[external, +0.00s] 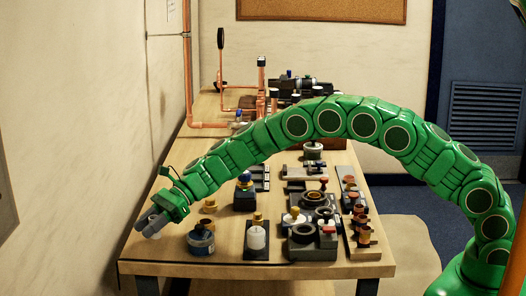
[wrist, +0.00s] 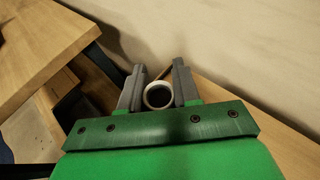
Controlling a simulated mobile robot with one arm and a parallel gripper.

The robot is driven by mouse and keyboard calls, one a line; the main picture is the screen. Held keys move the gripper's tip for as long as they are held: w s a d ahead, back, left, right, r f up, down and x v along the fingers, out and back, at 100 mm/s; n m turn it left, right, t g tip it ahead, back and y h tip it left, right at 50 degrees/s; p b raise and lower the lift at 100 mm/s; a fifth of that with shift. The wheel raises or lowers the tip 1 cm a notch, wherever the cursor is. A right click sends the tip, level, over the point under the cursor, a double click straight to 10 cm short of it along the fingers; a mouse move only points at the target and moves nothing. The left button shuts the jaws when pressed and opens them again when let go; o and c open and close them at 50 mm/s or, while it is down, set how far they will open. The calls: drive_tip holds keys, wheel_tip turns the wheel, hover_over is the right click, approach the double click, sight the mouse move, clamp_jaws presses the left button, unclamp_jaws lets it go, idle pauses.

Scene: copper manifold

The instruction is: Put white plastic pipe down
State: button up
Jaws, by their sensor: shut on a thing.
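The white plastic pipe (wrist: 148,98) shows end-on in the wrist view as a white ring with a dark hollow. It sits between the two grey fingers of my gripper (wrist: 158,67), which is shut on it. In the external view my gripper (external: 148,226) is low over the left end of the workbench (external: 180,268), close to the wall. The pipe is hard to make out there among the grey fingers. I cannot tell whether its lower end touches the bench.
Valve parts (external: 312,236) and copper fittings (external: 362,232) fill the bench's right side. The wall (external: 75,150) bounds the left.

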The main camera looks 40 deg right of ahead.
drive_tip(key=shift+w+a+f, duration=0.1)
drive_tip(key=shift+w+f, duration=0.05)
drive_tip(key=shift+f, duration=1.65)
drive_tip(key=o, duration=1)
drive_tip(key=shift+f, duration=0.1)
drive_tip(key=shift+d+r, duration=0.2)
drive_tip(key=shift+r, duration=0.05)
drive_tip(key=v, duration=1.1)
drive_tip(key=shift+d, duration=0.3)
